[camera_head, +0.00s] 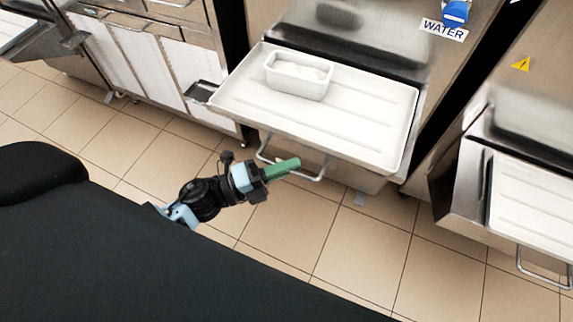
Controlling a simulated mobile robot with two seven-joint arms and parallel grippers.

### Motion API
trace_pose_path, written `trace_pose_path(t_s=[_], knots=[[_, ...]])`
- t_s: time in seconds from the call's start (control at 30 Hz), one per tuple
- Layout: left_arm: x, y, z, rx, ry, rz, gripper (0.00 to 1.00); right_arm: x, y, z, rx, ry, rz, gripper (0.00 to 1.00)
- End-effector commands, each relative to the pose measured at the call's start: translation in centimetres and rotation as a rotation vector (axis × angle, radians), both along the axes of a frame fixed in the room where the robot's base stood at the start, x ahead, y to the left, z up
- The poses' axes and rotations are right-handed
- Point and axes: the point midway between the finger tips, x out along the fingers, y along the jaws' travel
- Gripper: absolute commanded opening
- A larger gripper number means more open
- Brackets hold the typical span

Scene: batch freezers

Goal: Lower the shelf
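The shelf (350,130) is a white, ridged tray that sticks out from the front of the middle steel freezer. A U-shaped metal handle (312,178) hangs below its front edge. A white rectangular tub (298,88) with pale contents stands on the shelf's back left part. My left gripper (286,168), with green fingers, is just in front of and below the shelf's front edge, by the handle. The fingers overlap the handle in the picture; I cannot tell whether they touch it. They look like one bar, so their opening is unclear. My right gripper is not in view.
A second freezer with a similar white shelf (540,205) and handle stands at the right. Steel units with white panels (150,70) stand at the left. A blue knob (456,13) sits above a WATER label. Tiled floor (360,250) is clear in front.

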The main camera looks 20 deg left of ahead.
Motion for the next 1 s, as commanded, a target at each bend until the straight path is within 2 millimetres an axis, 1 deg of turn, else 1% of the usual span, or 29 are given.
trace_pose_path(t_s=[0.27, 0.37, 0.47, 0.6, 0.67, 1.0], knots=[[0.0, 0.0, 0.0, 0.000, 0.000, 0.000, 0.00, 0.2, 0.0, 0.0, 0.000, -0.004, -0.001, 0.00], [0.0, 0.0, -0.5, 0.000, 0.001, 0.000, 0.00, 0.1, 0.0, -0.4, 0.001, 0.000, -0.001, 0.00], [0.0, 0.0, -1.8, 0.001, 0.005, 0.000, 0.00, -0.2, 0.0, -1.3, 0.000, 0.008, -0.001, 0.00], [-0.1, 0.1, -4.5, 0.001, 0.013, 0.002, 0.00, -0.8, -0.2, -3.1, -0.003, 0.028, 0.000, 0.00], [-0.1, 0.1, -5.5, 0.003, 0.011, 0.002, 0.00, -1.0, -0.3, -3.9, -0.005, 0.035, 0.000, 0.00], [-0.1, 0.1, -10.8, 0.001, 0.006, 0.000, 0.00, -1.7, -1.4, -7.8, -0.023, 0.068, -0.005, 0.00]])
